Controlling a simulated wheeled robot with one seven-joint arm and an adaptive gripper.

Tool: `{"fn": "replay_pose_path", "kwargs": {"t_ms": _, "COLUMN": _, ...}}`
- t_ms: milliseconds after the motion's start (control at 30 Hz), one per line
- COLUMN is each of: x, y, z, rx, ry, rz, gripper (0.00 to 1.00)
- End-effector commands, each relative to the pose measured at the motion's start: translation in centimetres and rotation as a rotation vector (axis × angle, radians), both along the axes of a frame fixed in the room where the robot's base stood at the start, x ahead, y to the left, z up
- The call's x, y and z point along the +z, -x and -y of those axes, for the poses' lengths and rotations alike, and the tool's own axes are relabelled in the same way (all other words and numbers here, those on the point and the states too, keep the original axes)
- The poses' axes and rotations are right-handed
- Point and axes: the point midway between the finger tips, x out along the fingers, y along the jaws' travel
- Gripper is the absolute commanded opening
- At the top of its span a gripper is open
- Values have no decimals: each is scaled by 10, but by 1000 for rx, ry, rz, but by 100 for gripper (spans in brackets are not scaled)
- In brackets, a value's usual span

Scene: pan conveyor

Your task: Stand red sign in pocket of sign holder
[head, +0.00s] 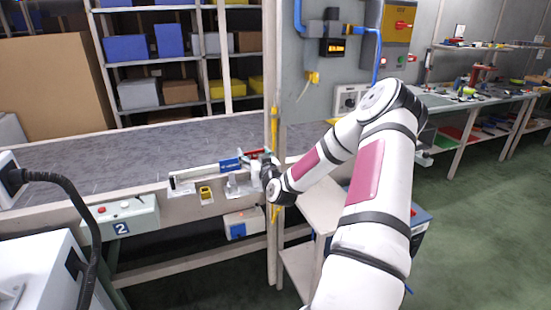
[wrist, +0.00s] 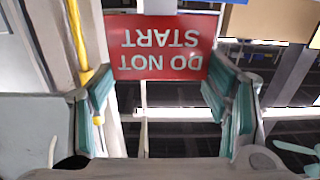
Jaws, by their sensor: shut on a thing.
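The red sign (wrist: 163,47) reads "DO NOT START" in white letters and appears upside down in the wrist view. My gripper (wrist: 160,75) is shut on the red sign, with a teal-padded finger at each side edge. In the head view my gripper (head: 262,163) is at the right end of a pale rail along the conveyor's near side, with a little of the red sign (head: 253,152) showing beside it. A blue plate with white marks (head: 230,164) is on that rail, just left of my gripper. I cannot make out the sign holder's pocket for certain.
A yellow-marked post (head: 274,130) stands close to my gripper. The grey conveyor bed (head: 120,155) lies behind the rail. A yellow part (head: 206,193) and a control box marked 2 (head: 121,222) are on the near side. A white side table (head: 322,215) is under my arm.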

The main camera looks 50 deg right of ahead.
Motion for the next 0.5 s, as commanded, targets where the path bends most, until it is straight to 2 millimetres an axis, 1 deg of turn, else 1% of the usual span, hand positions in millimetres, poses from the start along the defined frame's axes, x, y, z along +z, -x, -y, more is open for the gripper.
{"fn": "replay_pose_path", "kwargs": {"t_ms": 33, "x": 6, "y": -22, "z": -12, "rx": 11, "ry": 3, "rz": 1, "gripper": 25}}
{"fn": "replay_pose_path", "kwargs": {"t_ms": 100, "x": 10, "y": -47, "z": -25, "rx": 15, "ry": 5, "rz": 0, "gripper": 25}}
{"fn": "replay_pose_path", "kwargs": {"t_ms": 200, "x": 15, "y": -79, "z": -44, "rx": 18, "ry": 5, "rz": -1, "gripper": 25}}
{"fn": "replay_pose_path", "kwargs": {"t_ms": 300, "x": 19, "y": -104, "z": -63, "rx": 22, "ry": 3, "rz": -2, "gripper": 25}}
{"fn": "replay_pose_path", "kwargs": {"t_ms": 400, "x": 23, "y": -125, "z": -81, "rx": 24, "ry": 2, "rz": -3, "gripper": 25}}
{"fn": "replay_pose_path", "kwargs": {"t_ms": 500, "x": 32, "y": -142, "z": -90, "rx": 7, "ry": -4, "rz": 3, "gripper": 25}}
